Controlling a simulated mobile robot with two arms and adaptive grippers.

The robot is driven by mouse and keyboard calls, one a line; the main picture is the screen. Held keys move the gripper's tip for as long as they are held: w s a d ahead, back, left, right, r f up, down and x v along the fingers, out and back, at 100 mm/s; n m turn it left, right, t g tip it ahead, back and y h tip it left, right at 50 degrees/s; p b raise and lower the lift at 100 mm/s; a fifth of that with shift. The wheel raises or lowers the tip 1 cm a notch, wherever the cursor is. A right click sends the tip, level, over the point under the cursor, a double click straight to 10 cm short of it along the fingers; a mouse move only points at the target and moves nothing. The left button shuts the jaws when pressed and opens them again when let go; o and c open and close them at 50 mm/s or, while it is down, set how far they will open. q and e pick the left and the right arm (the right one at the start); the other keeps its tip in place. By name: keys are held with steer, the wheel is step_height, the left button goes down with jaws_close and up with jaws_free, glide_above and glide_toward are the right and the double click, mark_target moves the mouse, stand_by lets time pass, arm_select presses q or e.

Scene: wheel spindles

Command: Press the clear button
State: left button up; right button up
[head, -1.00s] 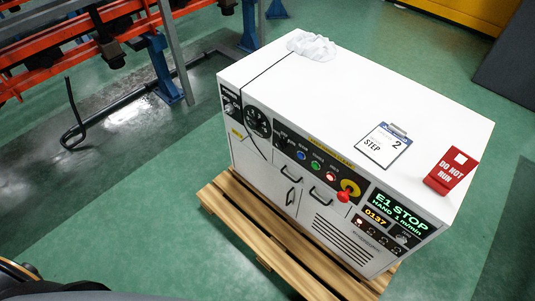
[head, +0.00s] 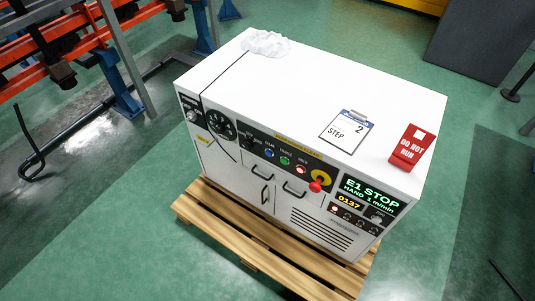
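A white control cabinet (head: 300,90) stands in the middle of the head view. Its black front panel carries a row of round buttons: a blue button (head: 268,153), a green button (head: 284,160) and a lit red button (head: 301,169). The small label above the blue button seems to read "CLEAR", but the print is blurred. To the right are a red knob on a yellow disc (head: 320,177) and a display (head: 370,194) reading "E1 STOP, HAND 1 m/min". Neither of my grippers is in view.
The cabinet rests on a wooden pallet (head: 232,240). On its top lie a white cloth (head: 266,43), a clipboard (head: 346,131) marked "STEP 2" and a red "DO NOT RUN" sign (head: 408,147). An orange rack (head: 60,45) stands at left. Green floor in front is mostly clear.

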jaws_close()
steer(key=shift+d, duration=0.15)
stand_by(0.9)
